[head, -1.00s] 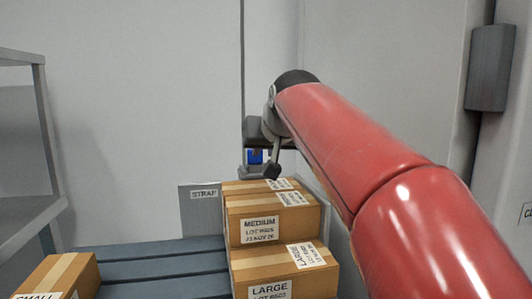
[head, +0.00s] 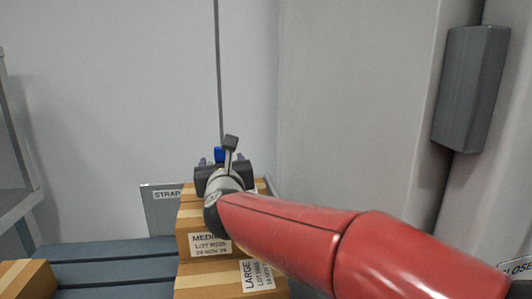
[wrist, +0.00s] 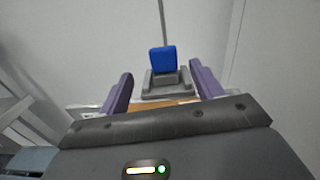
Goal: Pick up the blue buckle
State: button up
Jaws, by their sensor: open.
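The blue buckle (wrist: 163,60) sits on a grey bracket (wrist: 165,84) in the wrist view, below a thin dark strap or rod that runs up the wall. In the head view only a small part of the blue buckle (head: 219,155) shows above my wrist. My gripper (wrist: 163,84) is open, its two purple fingers to the left and right of the buckle in the picture. The buckle appears beyond the fingertips, with nothing between the fingers seen touching it. In the head view my gripper (head: 220,161) is mostly hidden by my own wrist.
Stacked cartons (head: 208,245) stand below my gripper on grey-blue slats (head: 115,266). A grey STRAP sign plate (head: 161,212) is left of the stack. Another carton (head: 25,280) lies at lower left. A grey box (head: 470,88) is on the right; the wall behind is bare.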

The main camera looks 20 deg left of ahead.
aim_at(223, 153)
jog(key=shift+d+f+m, duration=0.1)
jog(key=shift+f+m, duration=0.05)
jog(key=shift+m, duration=0.35)
jog(key=shift+w+h, duration=0.3)
jog(key=p+x, duration=0.2)
jog(key=x, duration=0.5)
jog(key=shift+p, duration=0.3)
jog(key=shift+c, duration=0.2)
jog(key=c, duration=1.1)
